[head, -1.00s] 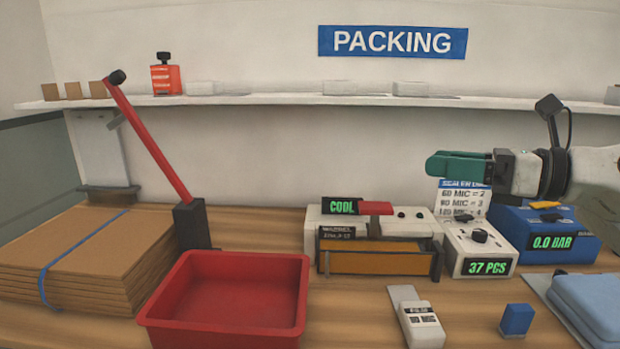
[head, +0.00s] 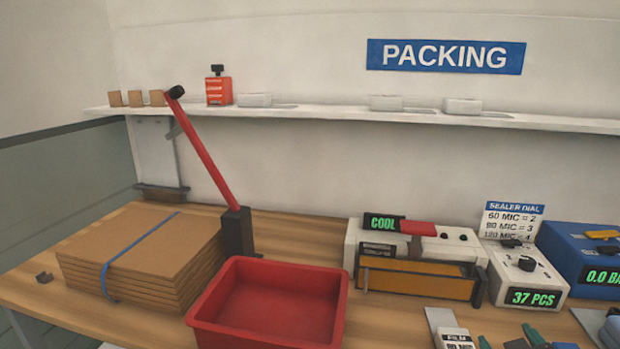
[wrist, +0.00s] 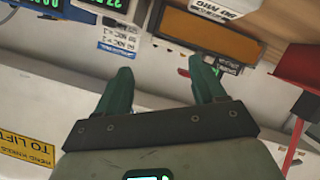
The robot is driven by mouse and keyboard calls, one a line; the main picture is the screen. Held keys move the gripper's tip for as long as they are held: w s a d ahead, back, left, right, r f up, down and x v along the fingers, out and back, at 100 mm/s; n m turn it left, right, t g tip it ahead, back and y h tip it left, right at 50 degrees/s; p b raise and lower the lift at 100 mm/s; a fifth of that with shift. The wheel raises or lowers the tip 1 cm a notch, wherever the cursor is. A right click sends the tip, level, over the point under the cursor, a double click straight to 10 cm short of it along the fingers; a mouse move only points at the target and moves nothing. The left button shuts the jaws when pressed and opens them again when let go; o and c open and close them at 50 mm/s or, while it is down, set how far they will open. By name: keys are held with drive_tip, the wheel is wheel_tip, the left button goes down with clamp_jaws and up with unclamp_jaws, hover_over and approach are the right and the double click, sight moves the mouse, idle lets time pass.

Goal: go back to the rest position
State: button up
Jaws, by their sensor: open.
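My gripper (wrist: 164,75) is open in the wrist view, its two green fingers apart with nothing between them. In the head view my gripper (head: 509,338) shows only in part at the bottom edge, right of the white film gauge (head: 457,338). The rest of my arm is out of that frame. In the wrist view the bench devices appear upside down beyond the fingers.
A red tray (head: 265,312) stands at the bench front, beside a red lever (head: 205,150) and strapped cardboard (head: 145,255). The sealer (head: 415,250), counter box (head: 525,275) and blue vacuum unit (head: 585,250) line the back right. A shelf (head: 330,112) runs above.

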drive_tip(key=s+a+f+m+g+y, duration=0.1)
drive_tip(key=s+a+f+g, duration=0.15)
drive_tip(key=s+f, duration=0.4)
drive_tip(key=s+a+f+m+g+y, duration=0.1)
drive_tip(key=s+a+f+g+y, duration=0.1)
drive_tip(key=s+f+g, duration=0.35)
drive_tip(key=s+a+f+g+y+p, duration=0.1)
drive_tip(key=s+f, duration=0.3)
drive_tip(key=s, duration=0.5)
drive_tip(key=s+a+f+g, duration=0.1)
drive_tip(key=s+f+g, duration=0.2)
drive_tip(key=s, duration=0.7)
wheel_tip(320, 180, down, 2)
drive_tip(key=shift+a+f+g+y+p, duration=0.15)
drive_tip(key=shift+a+g+y+p, duration=0.15)
drive_tip(key=shift+a+y+p, duration=0.1)
